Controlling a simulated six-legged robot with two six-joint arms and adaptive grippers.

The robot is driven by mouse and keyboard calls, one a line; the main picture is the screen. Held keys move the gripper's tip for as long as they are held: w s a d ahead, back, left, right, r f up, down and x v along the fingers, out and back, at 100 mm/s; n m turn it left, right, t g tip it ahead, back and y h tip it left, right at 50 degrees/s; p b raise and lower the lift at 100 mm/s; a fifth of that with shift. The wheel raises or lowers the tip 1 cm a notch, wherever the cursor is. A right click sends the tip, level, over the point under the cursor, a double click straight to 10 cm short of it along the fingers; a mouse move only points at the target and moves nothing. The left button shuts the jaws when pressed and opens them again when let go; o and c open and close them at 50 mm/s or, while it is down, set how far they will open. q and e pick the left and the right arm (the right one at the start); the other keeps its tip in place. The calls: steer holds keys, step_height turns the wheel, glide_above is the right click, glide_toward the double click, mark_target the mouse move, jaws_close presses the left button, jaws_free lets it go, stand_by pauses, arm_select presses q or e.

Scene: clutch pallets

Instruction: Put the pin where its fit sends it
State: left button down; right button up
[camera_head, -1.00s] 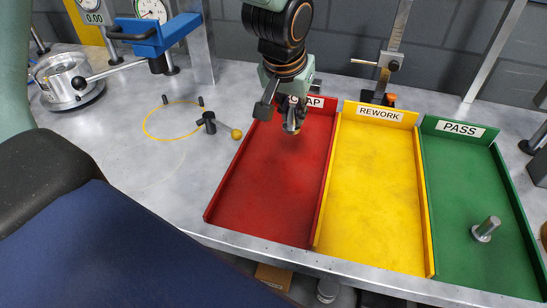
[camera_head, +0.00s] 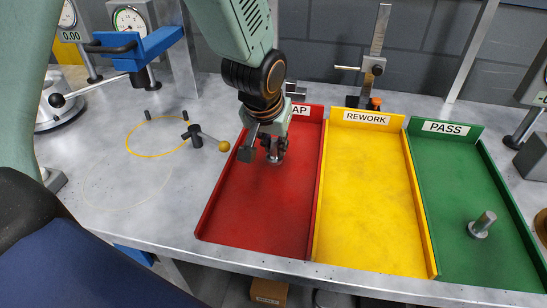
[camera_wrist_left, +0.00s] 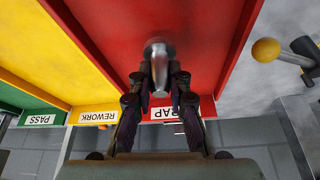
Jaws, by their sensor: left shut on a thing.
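My left gripper (camera_head: 268,147) is shut on a metal pin (camera_head: 276,158) over the back part of the red tray (camera_head: 250,215). In the left wrist view the pin (camera_wrist_left: 160,66) sits between the fingertips, its wide round end toward the red tray floor. I cannot tell whether it touches the floor. The arm partly hides the red tray's label, which ends in "AP". The yellow REWORK tray (camera_head: 365,200) is empty. The green PASS tray (camera_head: 440,185) holds another metal pin (camera_head: 482,224), upright on its flange. My right gripper is not in view.
Left of the red tray stand a black post with a yellow-knobbed lever (camera_head: 207,138) and a yellow ring marking (camera_head: 158,136). A blue gauge stand (camera_head: 140,48) is farther back. A height gauge (camera_head: 372,65) stands behind the yellow tray.

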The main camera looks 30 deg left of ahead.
mark_target(271, 150)
arm_select(q)
steer(key=f, duration=0.1)
steer(key=f+b, duration=0.1)
steer(key=shift+a+f, duration=0.2)
steer(key=shift+f, duration=0.1)
steer(key=shift+s+f+b, duration=0.1)
steer(key=shift+f+b, duration=0.25)
steer(key=shift+b, duration=0.1)
steer(key=shift+d, duration=0.15)
steer(key=shift+f, duration=0.15)
steer(key=c, duration=1.6)
jaws_free()
steer(key=o, duration=0.3)
